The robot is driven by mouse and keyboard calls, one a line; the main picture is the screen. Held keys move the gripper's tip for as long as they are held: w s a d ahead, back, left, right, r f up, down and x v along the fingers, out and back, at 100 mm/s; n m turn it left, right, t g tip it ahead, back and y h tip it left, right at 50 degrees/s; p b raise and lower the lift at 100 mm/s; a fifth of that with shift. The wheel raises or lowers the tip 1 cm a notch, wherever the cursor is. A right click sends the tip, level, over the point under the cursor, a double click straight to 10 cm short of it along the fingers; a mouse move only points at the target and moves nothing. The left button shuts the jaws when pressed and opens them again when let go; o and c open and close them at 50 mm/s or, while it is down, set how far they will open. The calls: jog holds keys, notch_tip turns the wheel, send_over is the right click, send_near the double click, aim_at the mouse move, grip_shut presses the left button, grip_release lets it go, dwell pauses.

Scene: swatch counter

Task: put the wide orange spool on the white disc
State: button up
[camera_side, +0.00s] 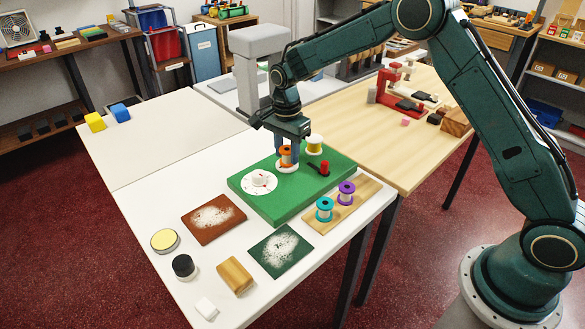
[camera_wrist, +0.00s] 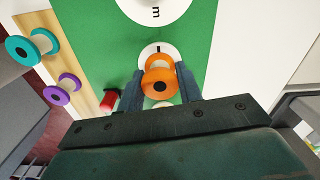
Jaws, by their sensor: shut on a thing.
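The orange spool (camera_side: 285,160) is upright between the fingers of my gripper (camera_side: 287,152), which is shut on it. In the wrist view the orange spool (camera_wrist: 158,68) shows between the two fingers of my gripper (camera_wrist: 161,84). A small white disc (camera_side: 287,170) with a dark mark lies on the green board below the spool; it also shows in the wrist view (camera_wrist: 150,49). I cannot tell whether the spool touches it.
A yellow spool (camera_side: 314,142) stands on the green board (camera_side: 290,200), behind a red piece (camera_side: 324,169). Teal (camera_side: 324,208) and purple (camera_side: 346,194) spools stand on a wooden strip (camera_side: 365,188) at its right edge. Powdered brown (camera_side: 200,232) and green (camera_side: 264,255) mats lie in front.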

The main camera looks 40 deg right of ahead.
aim_at(287, 149)
jog(key=shift+f, duration=0.1)
jog(key=o, duration=1)
jog(key=shift+c, duration=0.2)
notch_tip(287, 149, up, 12)
jog(key=shift+r, duration=0.2)
dwell(0.6)
